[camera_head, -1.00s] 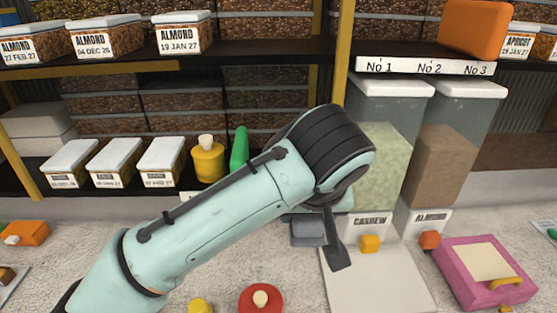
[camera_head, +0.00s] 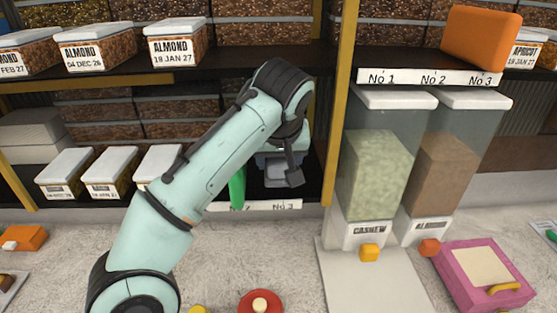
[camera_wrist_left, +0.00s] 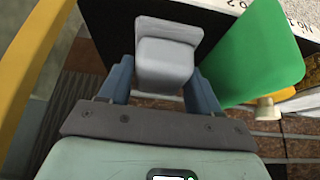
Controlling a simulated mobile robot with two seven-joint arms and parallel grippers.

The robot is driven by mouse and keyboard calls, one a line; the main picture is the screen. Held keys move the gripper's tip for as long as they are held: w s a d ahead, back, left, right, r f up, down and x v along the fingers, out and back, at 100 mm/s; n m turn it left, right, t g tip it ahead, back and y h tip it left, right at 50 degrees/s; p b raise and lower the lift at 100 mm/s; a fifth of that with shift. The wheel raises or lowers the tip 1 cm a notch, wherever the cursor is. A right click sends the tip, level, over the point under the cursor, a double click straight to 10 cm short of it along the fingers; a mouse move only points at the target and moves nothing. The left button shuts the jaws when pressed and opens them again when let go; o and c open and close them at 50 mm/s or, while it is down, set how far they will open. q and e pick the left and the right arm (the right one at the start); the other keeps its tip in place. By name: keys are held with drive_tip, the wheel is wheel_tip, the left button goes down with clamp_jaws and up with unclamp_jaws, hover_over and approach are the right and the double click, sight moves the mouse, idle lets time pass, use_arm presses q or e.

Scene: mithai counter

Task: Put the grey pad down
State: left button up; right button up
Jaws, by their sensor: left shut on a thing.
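The grey pad (camera_head: 277,174) is at the lower shelf, just right of a green object (camera_head: 237,188). In the left wrist view the grey pad (camera_wrist_left: 165,58) shows as a pale block on a flat plate between the two blue-grey fingers. My left gripper (camera_head: 283,162) is shut on it, partly hidden by my own wrist in the head view. The dark lower shelf (camera_head: 313,186) lies below and around the pad; I cannot tell whether the pad touches it. My right gripper is not in view.
The green object (camera_wrist_left: 258,55) stands close to the pad's right in the wrist view. A yellow shelf post (camera_head: 338,110) is to the right in the head view. White-lidded boxes (camera_head: 110,170) stand at left; the cashew dispenser (camera_head: 375,180) is beyond the post.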

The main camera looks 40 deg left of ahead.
sight(279, 166)
use_arm(q)
drive_tip(key=shift+w+a, duration=0.65)
drive_tip(key=shift+w, duration=0.3)
drive_tip(key=shift+w+a+f, duration=0.1)
drive_tip(key=shift+f, duration=0.1)
drive_tip(key=f, duration=0.2)
drive_tip(key=shift+s+f, duration=0.3)
drive_tip(key=shift+f, duration=0.2)
drive_tip(key=shift+w+f, duration=0.1)
drive_tip(key=shift+w, duration=0.05)
drive_tip(key=shift+f, duration=0.1)
drive_tip(key=shift+f, duration=0.15)
drive_tip(key=o, duration=1.1)
drive_tip(key=shift+c, duration=0.2)
